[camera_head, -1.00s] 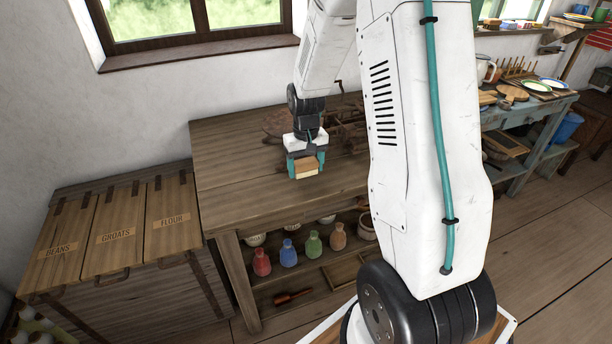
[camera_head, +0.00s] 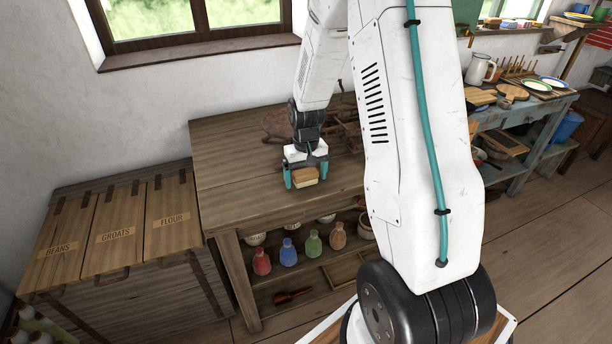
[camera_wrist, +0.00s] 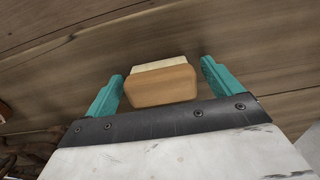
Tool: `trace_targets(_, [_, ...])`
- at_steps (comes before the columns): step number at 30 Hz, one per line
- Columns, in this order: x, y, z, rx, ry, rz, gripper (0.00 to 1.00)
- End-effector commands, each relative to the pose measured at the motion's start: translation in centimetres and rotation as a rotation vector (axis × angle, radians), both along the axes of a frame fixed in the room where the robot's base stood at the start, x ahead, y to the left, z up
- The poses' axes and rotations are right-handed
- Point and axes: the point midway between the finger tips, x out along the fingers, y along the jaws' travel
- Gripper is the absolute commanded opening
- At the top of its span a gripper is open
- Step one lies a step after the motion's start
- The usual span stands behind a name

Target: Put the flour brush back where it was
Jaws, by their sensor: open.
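The flour brush (camera_head: 305,175), a wooden block with a pale bristle side, rests on the wooden table (camera_head: 240,160). In the wrist view the brush (camera_wrist: 162,84) lies between the two teal fingers, with a gap on either side. My gripper (camera_head: 306,177) is open around the brush, pointing down at the tabletop. In the wrist view my gripper (camera_wrist: 163,85) shows both fingers spread apart and not touching the brush.
Dark brown items (camera_head: 345,130) stand on the table behind my gripper. Lidded bins, including the flour bin (camera_head: 172,222), stand at the left. Colored bottles (camera_head: 288,252) sit on the shelf below. The table's left part is clear.

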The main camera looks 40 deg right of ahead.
Motion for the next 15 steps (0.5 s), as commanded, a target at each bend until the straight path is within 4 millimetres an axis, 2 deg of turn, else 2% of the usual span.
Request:
trace_targets(5, [0.1,0.0,2.1,-0.001,-0.005,0.000,0.90])
trace_targets(15, [0.1,0.0,9.3,-0.001,-0.005,0.000,0.90])
